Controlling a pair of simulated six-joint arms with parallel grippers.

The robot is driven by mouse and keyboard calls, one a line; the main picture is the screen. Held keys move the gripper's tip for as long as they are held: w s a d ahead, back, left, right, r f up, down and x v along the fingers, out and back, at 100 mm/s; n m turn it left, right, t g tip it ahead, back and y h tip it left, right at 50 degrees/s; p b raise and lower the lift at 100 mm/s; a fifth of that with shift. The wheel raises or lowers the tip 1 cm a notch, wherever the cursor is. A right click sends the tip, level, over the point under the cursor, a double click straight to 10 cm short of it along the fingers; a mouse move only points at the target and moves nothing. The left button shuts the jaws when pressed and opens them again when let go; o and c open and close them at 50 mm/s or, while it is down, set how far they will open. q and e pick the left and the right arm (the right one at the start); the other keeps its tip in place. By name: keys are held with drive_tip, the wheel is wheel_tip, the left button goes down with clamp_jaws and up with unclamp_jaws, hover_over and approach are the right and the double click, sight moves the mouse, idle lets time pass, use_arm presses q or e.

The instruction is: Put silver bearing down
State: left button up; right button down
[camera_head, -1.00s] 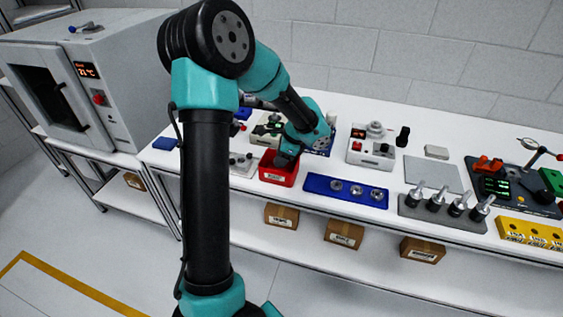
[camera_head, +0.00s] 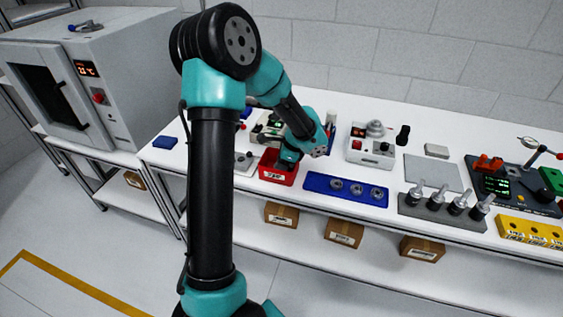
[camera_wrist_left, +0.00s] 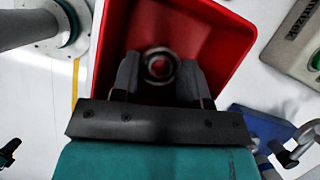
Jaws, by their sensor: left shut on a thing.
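My left gripper (camera_head: 285,166) points down into the red bin (camera_head: 276,178) on the bench. In the left wrist view the silver bearing (camera_wrist_left: 159,66), a ring with a dark rim, sits between the two grey fingertips of the left gripper (camera_wrist_left: 159,72). The fingers are shut on it, over the inside of the red bin (camera_wrist_left: 226,62). I cannot tell whether the bearing touches the bin floor. The bearing is hidden in the head view. My right gripper is not in view.
A blue tray (camera_head: 318,188) with several ring-shaped parts lies right of the bin. A grey holder (camera_head: 440,212) with upright tools stands further right. Small machines stand behind the bin. A grey plate (camera_head: 432,173) lies at the back right.

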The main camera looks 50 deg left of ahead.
use_arm(q)
drive_tip(key=o, duration=0.7)
drive_tip(key=shift+c, duration=0.2)
drive_tip(key=shift+r, duration=0.1)
drive_tip(key=shift+r, duration=0.6)
drive_tip(key=v, duration=1.1)
drive_tip(key=shift+r, duration=0.4)
drive_tip(key=shift+d+f, duration=0.1)
drive_tip(key=shift+d, duration=0.05)
